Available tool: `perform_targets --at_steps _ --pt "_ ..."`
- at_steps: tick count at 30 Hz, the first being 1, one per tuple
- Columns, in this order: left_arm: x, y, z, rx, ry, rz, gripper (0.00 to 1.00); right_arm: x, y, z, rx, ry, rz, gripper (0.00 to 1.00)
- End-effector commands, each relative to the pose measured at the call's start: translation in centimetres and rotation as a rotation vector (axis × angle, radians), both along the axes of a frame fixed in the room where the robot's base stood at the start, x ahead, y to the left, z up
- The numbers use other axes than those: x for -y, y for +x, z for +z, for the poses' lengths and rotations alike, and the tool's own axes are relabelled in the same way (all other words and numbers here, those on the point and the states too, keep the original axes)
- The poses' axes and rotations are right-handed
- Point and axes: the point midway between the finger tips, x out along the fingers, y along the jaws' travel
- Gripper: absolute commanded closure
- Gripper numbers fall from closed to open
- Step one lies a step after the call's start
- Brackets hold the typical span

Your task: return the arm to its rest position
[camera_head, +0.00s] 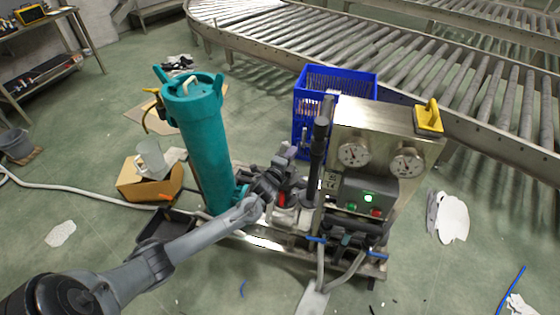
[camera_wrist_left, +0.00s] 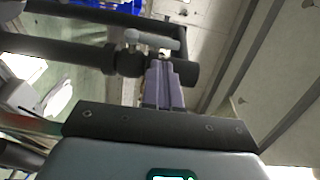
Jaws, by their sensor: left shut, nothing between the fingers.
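My left arm (camera_head: 205,240) comes in from the lower left and reaches to the middle of the skid. My left gripper (camera_head: 289,153) is in front of the machine, between the teal cylinder (camera_head: 203,135) and the steel control panel. In the left wrist view its two purple-grey fingers (camera_wrist_left: 164,85) lie together with nothing between them. Beyond the fingertips is a grey T-shaped handle (camera_wrist_left: 150,40) on black pipework (camera_wrist_left: 125,60). I cannot tell whether the fingertips touch it. My right gripper is not in view.
The steel control panel (camera_head: 378,118) with two gauges stands just right of the gripper, behind a black upright lance (camera_head: 318,145). A blue crate (camera_head: 364,85) stands behind. A cardboard box (camera_head: 150,188) and white hose (camera_head: 75,190) lie left. Roller conveyors (camera_head: 400,60) cross the back.

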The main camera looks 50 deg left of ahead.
Motion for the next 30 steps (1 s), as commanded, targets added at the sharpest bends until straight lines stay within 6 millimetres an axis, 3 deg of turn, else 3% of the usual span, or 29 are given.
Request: perform_targets --at_steps 9,17,20,23,26,30 --pt "1.7 -5.0 0.4 0.002 0.002 0.000 1.00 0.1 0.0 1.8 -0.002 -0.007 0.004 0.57" --pt "2.2 -6.6 0.2 0.001 0.001 0.001 1.00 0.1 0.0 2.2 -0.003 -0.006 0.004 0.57" --pt "2.4 -7.5 -0.8 -0.021 -0.003 0.002 1.00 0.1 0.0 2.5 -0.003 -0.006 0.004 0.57" --pt "3.1 -9.2 -3.1 -0.065 -0.025 0.004 1.00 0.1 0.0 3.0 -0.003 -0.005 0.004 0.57" --pt "5.8 -12.2 -5.3 -0.110 -0.090 -0.008 1.00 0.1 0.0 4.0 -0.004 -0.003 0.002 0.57" --pt "12.7 -17.4 -6.5 -0.218 -0.295 -0.040 1.00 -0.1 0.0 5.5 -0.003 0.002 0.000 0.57"
